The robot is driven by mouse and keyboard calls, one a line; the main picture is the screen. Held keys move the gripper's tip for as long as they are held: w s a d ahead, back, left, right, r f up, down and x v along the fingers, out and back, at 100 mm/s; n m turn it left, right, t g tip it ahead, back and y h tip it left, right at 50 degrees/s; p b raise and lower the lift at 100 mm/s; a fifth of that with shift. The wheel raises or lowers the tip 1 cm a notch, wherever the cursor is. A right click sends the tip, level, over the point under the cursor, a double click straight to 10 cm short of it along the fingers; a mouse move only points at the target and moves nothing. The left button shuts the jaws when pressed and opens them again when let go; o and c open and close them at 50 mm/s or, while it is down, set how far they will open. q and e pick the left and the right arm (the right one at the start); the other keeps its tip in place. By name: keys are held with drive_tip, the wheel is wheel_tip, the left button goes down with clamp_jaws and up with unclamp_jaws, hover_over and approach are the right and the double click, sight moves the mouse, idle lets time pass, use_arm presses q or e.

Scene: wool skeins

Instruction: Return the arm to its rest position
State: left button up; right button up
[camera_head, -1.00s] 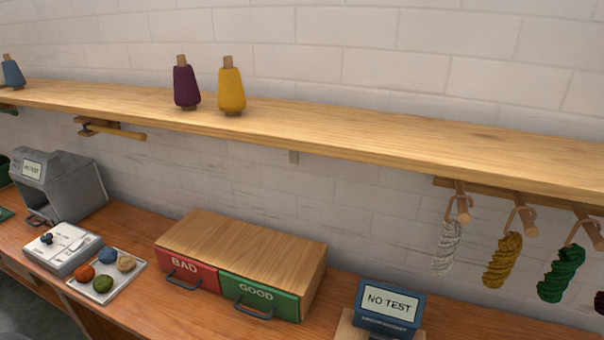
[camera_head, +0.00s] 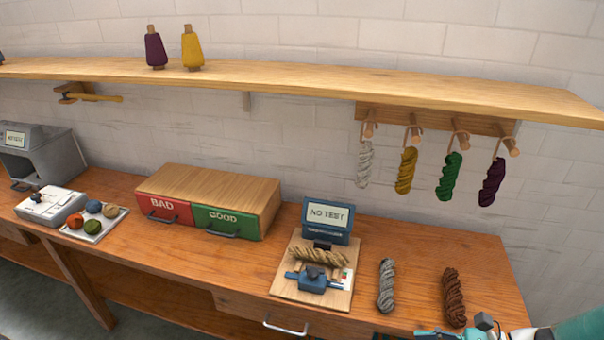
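Part of my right arm (camera_head: 575,328) shows at the bottom right corner. Its gripper (camera_head: 468,329) is cut off by the bottom edge, near the lower end of a brown skein (camera_head: 453,292) lying on the bench. I cannot tell whether the gripper is open or shut, or whether it touches the skein. My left arm and gripper are not in view. A grey skein (camera_head: 386,284) lies left of the brown one. A tan skein (camera_head: 319,257) lies on the tester with the blue display (camera_head: 327,216), which reads NO TEST.
The wooden bench (camera_head: 480,255) has free room behind the two loose skeins. BAD (camera_head: 165,208) and GOOD (camera_head: 228,221) drawers stand at centre. Several skeins hang from pegs under the shelf (camera_head: 300,82). A tray of wool balls (camera_head: 96,228) and a grey machine (camera_head: 42,155) are at left.

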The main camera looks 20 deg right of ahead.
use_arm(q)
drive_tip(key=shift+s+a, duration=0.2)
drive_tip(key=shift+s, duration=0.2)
use_arm(e)
drive_tip(key=s+a+f+n+g+h, duration=0.1)
drive_tip(key=a+f+n+g+h, duration=0.2)
drive_tip(key=a+f+n, duration=0.7)
drive_tip(key=s+a+f+n+g+h, duration=0.2)
drive_tip(key=a+f+n+g+h, duration=0.1)
drive_tip(key=a+f+n, duration=0.7)
drive_tip(key=shift+s+a+f+n+h, duration=0.3)
drive_tip(key=shift+a+n+h, duration=0.5)
drive_tip(key=shift+a+n, duration=0.3)
